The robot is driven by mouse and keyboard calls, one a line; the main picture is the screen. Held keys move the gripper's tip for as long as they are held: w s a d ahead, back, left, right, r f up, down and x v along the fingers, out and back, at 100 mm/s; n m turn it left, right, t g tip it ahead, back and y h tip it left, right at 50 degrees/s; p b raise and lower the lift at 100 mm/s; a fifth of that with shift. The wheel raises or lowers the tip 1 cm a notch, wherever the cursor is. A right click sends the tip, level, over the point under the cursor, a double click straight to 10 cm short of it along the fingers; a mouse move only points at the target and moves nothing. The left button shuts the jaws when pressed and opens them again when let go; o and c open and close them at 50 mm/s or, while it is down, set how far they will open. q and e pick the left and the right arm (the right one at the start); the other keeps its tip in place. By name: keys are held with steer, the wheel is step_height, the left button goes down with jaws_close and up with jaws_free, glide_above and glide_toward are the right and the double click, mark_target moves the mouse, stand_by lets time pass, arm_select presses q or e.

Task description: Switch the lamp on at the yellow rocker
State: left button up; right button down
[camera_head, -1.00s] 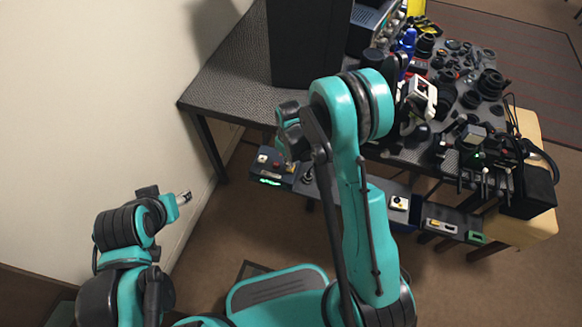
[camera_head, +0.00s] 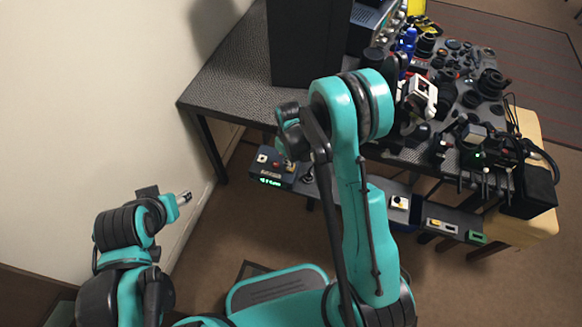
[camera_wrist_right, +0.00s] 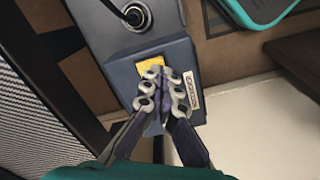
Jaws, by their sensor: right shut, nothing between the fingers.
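The yellow rocker (camera_wrist_right: 150,66) is on the face of a blue-grey control box (camera_wrist_right: 125,80) in the right wrist view. My right gripper (camera_wrist_right: 166,80) is shut and empty, its fingertips at the rocker's edge and partly covering it. I cannot tell whether they touch or press it. In the head view the control box (camera_head: 263,172) hangs at the table's near edge with a lit green display. My right wrist hides its rocker there. My left gripper (camera_head: 184,198) is far from the box, at the lower left; its jaw opening is unclear. I cannot make out which thing is the lamp.
A tall black box (camera_head: 305,45) stands on the table (camera_head: 225,90). Dark lens parts crowd the table's right side. More switch boxes (camera_head: 440,226) line the near edge. A wall is at left.

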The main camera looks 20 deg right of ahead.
steer(key=shift+f+b, duration=0.85)
steer(key=shift+f, duration=0.15)
stand_by(0.3)
steer(key=shift+r+p, duration=2.25)
steer(key=shift+r, duration=1.3)
steer(key=s+d+r+m+t, duration=0.1)
steer(key=s+r+t, duration=0.15)
steer(key=r, duration=0.55)
steer(key=s+d+r+m+t, duration=0.15)
steer(key=s+r, duration=0.25)
steer(key=r, duration=0.5)
steer(key=s+r+m+t, duration=0.2)
steer(key=s+r, duration=0.3)
steer(key=s, duration=0.5)
steer(key=shift+s+d+m+t, duration=0.15)
steer(key=shift+s+m+t, duration=0.15)
steer(key=shift+t, duration=0.3)
